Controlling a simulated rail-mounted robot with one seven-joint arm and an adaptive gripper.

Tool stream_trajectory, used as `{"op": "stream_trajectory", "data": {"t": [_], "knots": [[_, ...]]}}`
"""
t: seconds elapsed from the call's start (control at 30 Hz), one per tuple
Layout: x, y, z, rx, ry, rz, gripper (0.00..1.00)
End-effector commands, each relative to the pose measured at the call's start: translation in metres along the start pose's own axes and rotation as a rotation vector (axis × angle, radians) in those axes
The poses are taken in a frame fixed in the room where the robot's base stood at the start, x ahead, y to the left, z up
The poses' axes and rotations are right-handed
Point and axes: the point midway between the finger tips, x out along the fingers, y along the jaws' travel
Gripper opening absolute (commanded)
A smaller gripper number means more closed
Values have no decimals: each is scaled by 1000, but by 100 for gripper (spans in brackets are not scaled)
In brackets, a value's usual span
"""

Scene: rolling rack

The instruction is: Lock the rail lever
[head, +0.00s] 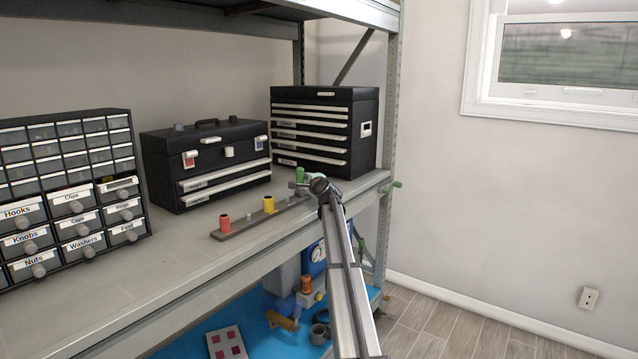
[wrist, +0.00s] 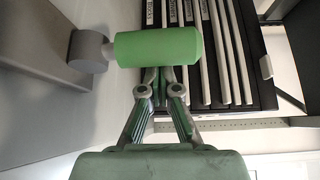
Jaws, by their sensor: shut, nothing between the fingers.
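A long grey rail (head: 240,229) lies on the shelf, with upright coloured grips on it. A green grip (head: 300,174) stands at its far right end. In the wrist view, whose picture is turned sideways, the green grip (wrist: 157,46) joins a round grey pivot (wrist: 88,50). My gripper (wrist: 158,76) is shut and empty, its fingertips right at the side of the green grip; I cannot tell whether they touch. In the head view my gripper (head: 312,186) is partly hidden by my arm. The frames do not show which part is the rail lever.
A red grip (head: 225,222) and a yellow grip (head: 268,204) stand on the rail. A black drawer chest (head: 365,150) and a toolbox (head: 205,150) stand behind. Another green handle (head: 398,184) is at the rack post. The shelf's front left is clear.

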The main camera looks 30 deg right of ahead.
Motion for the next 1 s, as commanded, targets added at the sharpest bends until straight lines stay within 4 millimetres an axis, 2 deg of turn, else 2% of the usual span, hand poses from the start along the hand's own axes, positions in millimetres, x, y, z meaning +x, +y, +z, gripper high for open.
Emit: {"op": "stream_trajectory", "data": {"t": [0.13, 0.67, 1.0], "knots": [[0, 0, 7, 2, -7, 2, 0], [1, 1, 7, 3, -8, 3, 0], [9, 1, -14, 2, -10, 1, 0]]}}
